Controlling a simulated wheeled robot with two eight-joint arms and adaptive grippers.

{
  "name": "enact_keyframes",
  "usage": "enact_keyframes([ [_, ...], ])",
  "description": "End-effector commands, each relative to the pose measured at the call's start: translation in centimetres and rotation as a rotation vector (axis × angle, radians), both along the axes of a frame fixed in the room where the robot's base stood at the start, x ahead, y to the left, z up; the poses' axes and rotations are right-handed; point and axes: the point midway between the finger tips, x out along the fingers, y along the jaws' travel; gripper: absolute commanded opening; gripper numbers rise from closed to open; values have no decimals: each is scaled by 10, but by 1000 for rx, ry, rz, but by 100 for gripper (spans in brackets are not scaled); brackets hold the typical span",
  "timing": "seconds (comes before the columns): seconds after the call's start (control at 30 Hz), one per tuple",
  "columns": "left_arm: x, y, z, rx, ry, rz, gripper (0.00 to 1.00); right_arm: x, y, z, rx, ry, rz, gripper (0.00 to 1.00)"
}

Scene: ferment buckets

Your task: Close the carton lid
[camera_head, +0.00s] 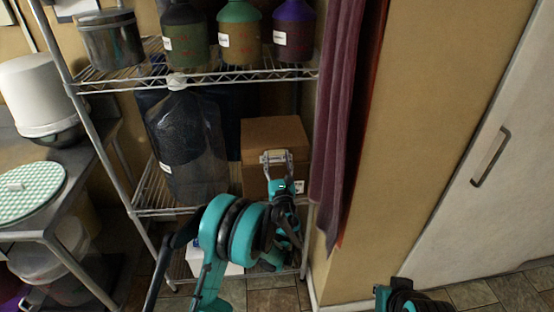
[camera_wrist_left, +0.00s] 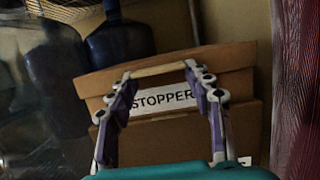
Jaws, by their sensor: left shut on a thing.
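A brown cardboard carton (camera_head: 262,180) stands on the middle shelf of the wire rack. Its lid (camera_head: 275,132) lies over the top; in the left wrist view the lid (camera_wrist_left: 222,58) slants slightly, and I cannot tell whether it is fully down. A white label (camera_wrist_left: 160,101) reading "STOPPER" is on the front, partly hidden by a finger.
A large dark carboy (camera_head: 186,145) stands left of the carton. The rack's upper shelf (camera_head: 200,77) with several bottles is above. A purple cloth (camera_head: 338,110) hangs close on the right. A counter with a checkered round item (camera_head: 30,192) is at the left.

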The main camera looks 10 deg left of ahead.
Motion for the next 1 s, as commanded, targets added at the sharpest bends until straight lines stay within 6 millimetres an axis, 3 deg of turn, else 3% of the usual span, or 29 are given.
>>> enact_keyframes([
  [0.07, 1, 0, -2, -5, 4, -3, 0, 0, 0, 0, 0, 0, 0, 0],
  [0.1, 1, 0, -2, -5, 4, -3, 61, 0, 0, 0, 0, 0, 0, 0],
  [0.17, 1, 0, -2, -4, 3, -3, 72, 0, 0, 0, 0, 0, 0, 0],
  [0.53, -5, -2, -2, -2, 2, -2, 72, 0, 0, 0, 0, 0, 0, 0],
  [1.0, -66, -20, -21, -2, 2, -2, 72, 0, 0, 0, 0, 0, 0, 0],
])
